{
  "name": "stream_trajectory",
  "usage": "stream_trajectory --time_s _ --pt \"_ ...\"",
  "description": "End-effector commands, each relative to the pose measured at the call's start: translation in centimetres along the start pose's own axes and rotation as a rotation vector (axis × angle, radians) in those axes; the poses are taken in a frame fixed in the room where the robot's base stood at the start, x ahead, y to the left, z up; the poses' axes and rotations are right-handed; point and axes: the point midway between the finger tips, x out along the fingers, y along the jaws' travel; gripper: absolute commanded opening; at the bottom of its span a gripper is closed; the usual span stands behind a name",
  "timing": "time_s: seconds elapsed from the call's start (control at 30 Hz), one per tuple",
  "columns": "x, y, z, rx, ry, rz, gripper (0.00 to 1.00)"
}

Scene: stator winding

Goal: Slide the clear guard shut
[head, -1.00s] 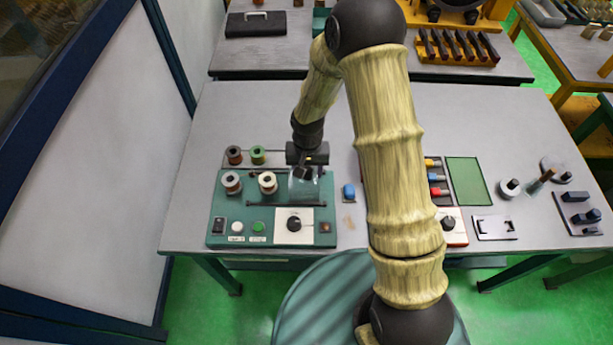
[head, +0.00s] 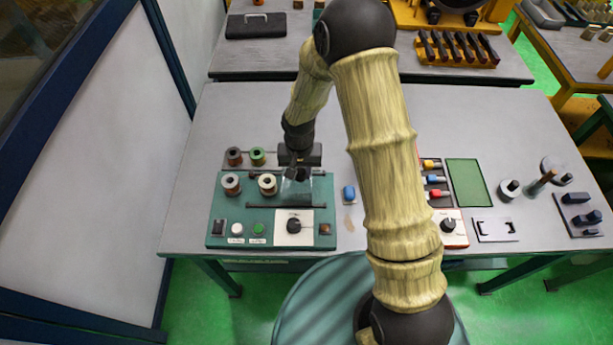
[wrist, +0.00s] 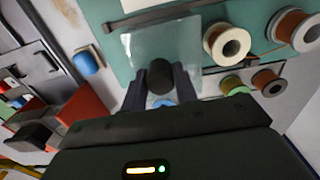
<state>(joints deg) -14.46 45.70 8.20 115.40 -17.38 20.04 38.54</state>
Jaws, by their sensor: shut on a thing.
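The clear guard (head: 297,192) is a see-through panel on the green winding machine (head: 271,214), between two dark rails, right of the spools. It also shows in the wrist view (wrist: 150,45). My gripper (wrist: 160,84) is shut on the guard's dark round knob (wrist: 159,82), one finger on each side of it. In the head view my gripper (head: 298,172) is at the guard's far edge and hides part of it. What lies beneath the guard is hard to make out.
Copper, green and white spools (head: 267,184) stand just left of the guard. A dial (head: 294,226) and buttons line the machine's front. A blue piece (head: 349,193) lies on the table to the right. A red-edged tray (head: 436,178) is partly behind my arm.

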Motion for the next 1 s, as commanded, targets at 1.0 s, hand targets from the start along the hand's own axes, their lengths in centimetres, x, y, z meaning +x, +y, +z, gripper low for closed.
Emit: stream_trajectory --time_s 1.0 --pt "0.0 -4.2 0.0 -0.001 0.002 -0.001 0.16"
